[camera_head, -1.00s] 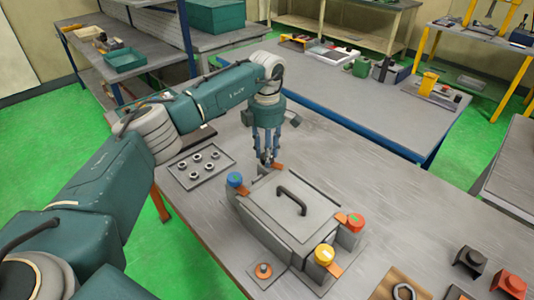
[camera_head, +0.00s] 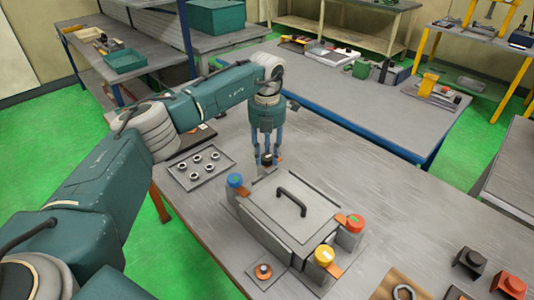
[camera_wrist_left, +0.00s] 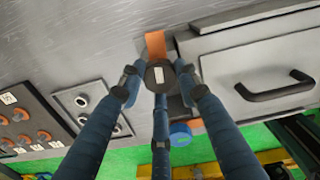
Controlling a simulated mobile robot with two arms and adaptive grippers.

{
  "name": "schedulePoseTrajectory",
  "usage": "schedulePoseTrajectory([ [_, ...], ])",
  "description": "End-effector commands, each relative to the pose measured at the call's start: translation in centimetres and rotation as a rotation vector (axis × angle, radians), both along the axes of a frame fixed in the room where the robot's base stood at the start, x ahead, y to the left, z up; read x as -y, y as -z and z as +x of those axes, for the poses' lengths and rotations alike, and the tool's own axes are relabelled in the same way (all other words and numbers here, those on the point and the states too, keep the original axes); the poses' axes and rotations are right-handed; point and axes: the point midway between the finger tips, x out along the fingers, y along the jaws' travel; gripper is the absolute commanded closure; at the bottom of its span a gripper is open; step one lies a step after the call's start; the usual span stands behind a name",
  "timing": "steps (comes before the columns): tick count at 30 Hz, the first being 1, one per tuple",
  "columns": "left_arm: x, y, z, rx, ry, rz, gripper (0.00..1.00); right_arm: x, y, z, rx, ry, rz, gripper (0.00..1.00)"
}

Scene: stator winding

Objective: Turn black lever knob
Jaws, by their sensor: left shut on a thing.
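The black lever knob (camera_wrist_left: 159,76) is a round black cap with a white mark. Its orange lever (camera_wrist_left: 156,44) points up in the left wrist view. My left gripper (camera_wrist_left: 160,85) has its three blue fingers closed around the knob. My right gripper is not in view.
Blue (camera_head: 235,180), red (camera_head: 355,222) and yellow (camera_head: 324,254) knobs stand at the box's other corners. A tray (camera_head: 182,178) with several rings lies left of the box. Black (camera_head: 470,260) and red (camera_head: 510,284) blocks stand front right.

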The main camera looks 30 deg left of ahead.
Motion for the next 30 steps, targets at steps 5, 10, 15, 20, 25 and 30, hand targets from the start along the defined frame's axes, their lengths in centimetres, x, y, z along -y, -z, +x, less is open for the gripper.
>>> schedulePoseTrajectory([
  [5, 0.0, 0.1, -0.1, -0.002, -0.169, 0.000, 0.94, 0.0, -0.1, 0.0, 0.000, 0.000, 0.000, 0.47],
  [10, 0.0, 0.2, -0.1, -0.003, -0.330, 0.000, 0.94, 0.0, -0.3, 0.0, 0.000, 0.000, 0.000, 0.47],
  [15, 0.0, 0.2, -0.1, -0.003, -0.491, 0.000, 0.94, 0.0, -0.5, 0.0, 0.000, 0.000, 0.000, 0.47],
  [20, 0.1, 0.2, -0.1, -0.004, -0.643, 0.000, 0.94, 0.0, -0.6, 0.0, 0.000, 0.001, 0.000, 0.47],
  [25, 0.1, 0.3, -0.1, -0.005, -0.804, 0.001, 0.94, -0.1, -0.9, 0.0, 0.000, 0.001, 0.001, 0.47],
  [30, 0.1, 0.3, -0.2, -0.006, -0.965, 0.002, 0.94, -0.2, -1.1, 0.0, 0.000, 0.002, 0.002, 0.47],
])
